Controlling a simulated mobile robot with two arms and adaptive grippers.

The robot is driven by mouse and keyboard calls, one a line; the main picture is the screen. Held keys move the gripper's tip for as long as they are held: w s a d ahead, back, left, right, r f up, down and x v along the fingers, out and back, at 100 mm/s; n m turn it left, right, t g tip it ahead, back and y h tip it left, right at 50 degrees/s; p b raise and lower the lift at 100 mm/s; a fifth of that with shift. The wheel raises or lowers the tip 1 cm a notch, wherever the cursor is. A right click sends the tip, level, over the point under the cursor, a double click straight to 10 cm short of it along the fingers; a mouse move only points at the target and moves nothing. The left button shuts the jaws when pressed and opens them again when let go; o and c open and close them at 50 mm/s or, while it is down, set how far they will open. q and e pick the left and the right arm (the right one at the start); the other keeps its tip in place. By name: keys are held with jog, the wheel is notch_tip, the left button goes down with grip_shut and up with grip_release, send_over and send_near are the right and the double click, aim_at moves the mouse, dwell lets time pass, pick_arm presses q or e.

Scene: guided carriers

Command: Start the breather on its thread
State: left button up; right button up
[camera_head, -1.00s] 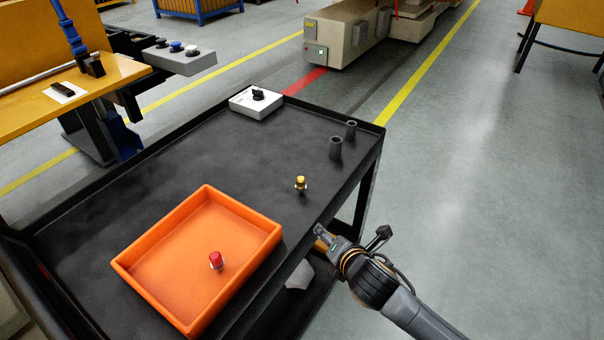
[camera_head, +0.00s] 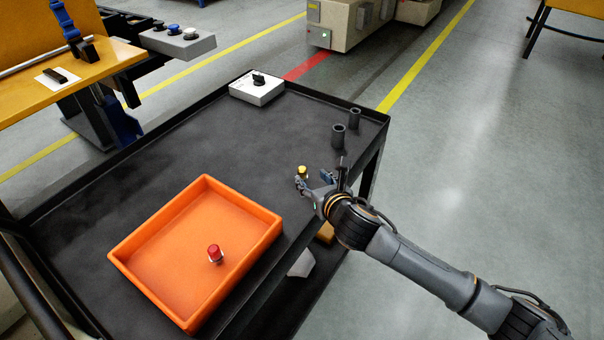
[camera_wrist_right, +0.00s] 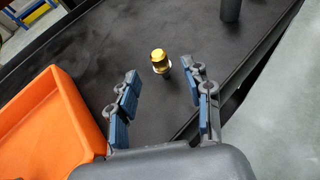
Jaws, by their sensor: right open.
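The breather, seen as a small gold-topped fitting (camera_head: 303,171), stands upright on the black cart top near its right edge. In the right wrist view the breather (camera_wrist_right: 159,59) is just beyond the fingertips, between their lines. My right gripper (camera_head: 315,180) is open and empty beside it, with its fingers spread and pointing towards it. The right gripper's two blue-padded fingers (camera_wrist_right: 165,76) also show in the wrist view. Two dark upright hollow cylinders, one nearer (camera_head: 338,137) and one farther (camera_head: 353,119), stand near the far right corner; I cannot see any thread. My left gripper is out of view.
An orange tray (camera_head: 136,237) on the cart (camera_head: 185,145) holds a red-capped fitting (camera_head: 215,254). A white box with a black knob (camera_head: 257,87) stands at the far edge. The cart has a low raised rim. Its middle is clear.

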aim_at(304, 173)
jog(key=x, duration=0.3)
jog(key=shift+f+x, duration=0.15)
jog(key=shift+x, duration=1.1)
jog(key=shift+f+x, duration=0.15)
jog(key=shift+x, duration=1.15)
jog(key=shift+s+a, duration=0.15)
jog(key=shift+s, duration=0.05)
jog(key=shift+c, duration=0.2)
grip_shut()
